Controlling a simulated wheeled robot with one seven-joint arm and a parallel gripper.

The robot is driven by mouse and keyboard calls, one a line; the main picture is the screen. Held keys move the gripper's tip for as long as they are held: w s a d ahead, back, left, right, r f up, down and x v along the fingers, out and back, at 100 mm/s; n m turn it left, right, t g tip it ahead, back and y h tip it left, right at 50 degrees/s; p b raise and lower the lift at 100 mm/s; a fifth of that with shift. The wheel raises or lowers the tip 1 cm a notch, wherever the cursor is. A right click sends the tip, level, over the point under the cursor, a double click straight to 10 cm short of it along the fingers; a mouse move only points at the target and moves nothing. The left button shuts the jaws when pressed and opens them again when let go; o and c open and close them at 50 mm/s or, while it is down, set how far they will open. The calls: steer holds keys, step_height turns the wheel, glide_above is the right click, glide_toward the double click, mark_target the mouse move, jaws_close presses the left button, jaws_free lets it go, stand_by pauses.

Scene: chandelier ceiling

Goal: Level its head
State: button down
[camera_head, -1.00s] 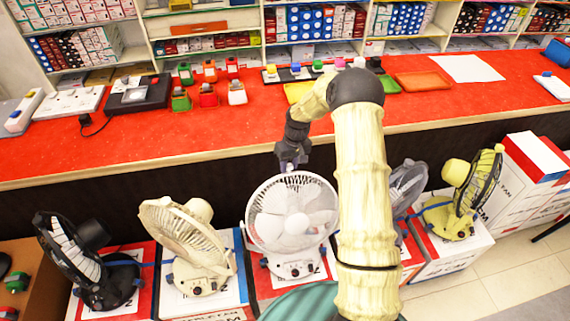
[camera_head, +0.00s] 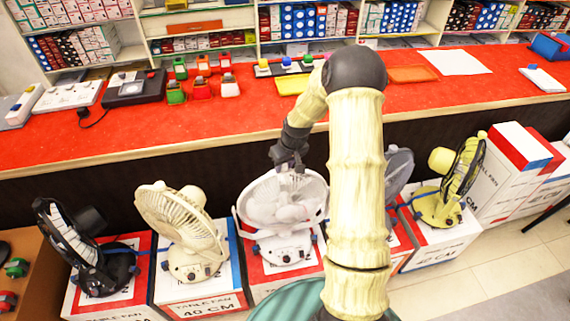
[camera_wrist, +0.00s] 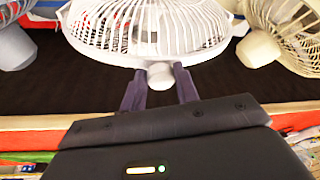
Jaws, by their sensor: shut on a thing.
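The white fan (camera_head: 283,201) stands on a box in the middle of the row, in the head view. Its round cage leans back, its face turned upward. My gripper (camera_head: 289,164) is at the cage's top edge. In the wrist view the fan's cage (camera_wrist: 145,25) fills the top middle. A small white knob (camera_wrist: 160,75) on its rim sits between the two fingers of my gripper (camera_wrist: 159,82), which are shut on it. My arm hides the right side of the fan's surroundings in the head view.
A black fan (camera_head: 75,245), a cream fan (camera_head: 182,232), a grey fan (camera_head: 398,175) and a yellow-green fan (camera_head: 452,180) stand on boxes alongside. The red counter (camera_head: 240,118) lies behind, carrying small colored items and trays. Shelves of boxes stand at the back.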

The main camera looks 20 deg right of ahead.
steer(key=shift+s+a+f, duration=0.2)
steer(key=shift+s+f, duration=0.1)
steer(key=shift+s, duration=0.1)
steer(key=c, duration=1.1)
jaws_free()
steer(key=shift+o, duration=0.2)
steer(key=shift+d, duration=0.1)
steer(key=shift+r, duration=0.1)
steer(key=shift+w, duration=0.1)
steer(key=shift+d+r, duration=0.1)
steer(key=shift+r, duration=0.25)
steer(key=v, duration=1.6)
steer(key=shift+r, duration=0.35)
